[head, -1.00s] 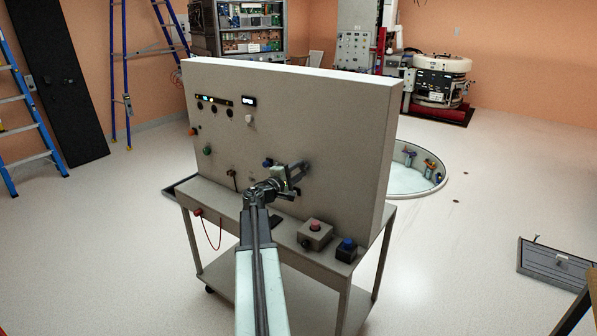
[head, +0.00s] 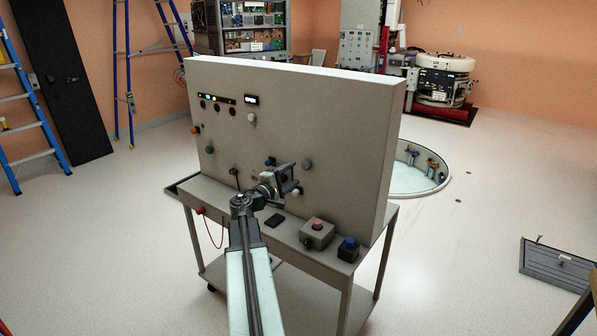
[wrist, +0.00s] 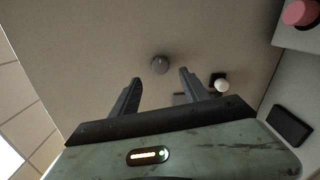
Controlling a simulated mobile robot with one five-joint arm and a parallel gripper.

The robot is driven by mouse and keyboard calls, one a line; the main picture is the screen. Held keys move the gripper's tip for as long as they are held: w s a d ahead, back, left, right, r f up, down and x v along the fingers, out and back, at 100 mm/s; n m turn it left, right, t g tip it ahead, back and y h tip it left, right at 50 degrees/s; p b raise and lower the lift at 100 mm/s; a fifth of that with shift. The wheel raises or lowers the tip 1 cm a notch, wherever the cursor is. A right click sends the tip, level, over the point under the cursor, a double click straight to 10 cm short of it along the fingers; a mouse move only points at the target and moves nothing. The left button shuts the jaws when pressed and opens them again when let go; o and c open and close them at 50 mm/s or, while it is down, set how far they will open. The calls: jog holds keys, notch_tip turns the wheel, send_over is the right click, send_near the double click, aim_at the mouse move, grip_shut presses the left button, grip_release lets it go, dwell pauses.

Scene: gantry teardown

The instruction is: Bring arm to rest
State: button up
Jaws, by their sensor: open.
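My gripper (head: 290,182) is in front of the grey control panel (head: 350,140) on the cart, near its lower middle. In the wrist view, my gripper (wrist: 158,88) shows two dark fingers spread apart with nothing between them. A round grey knob (wrist: 160,65) on the panel lies just beyond the gap between the fingertips, and a white knob (wrist: 221,85) is right of the right finger. In the head view the grey knob (head: 307,164) is right of and above the gripper. Whether the fingers touch the panel cannot be told.
A box with a red button (head: 317,233), a blue-topped black box (head: 347,249) and a flat black item (head: 275,220) lie on the cart's shelf. A red cable (head: 212,232) hangs at the left. Open floor surrounds the cart; a round floor pit (head: 415,180) lies behind it.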

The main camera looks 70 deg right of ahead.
jog(key=shift+v, duration=0.9)
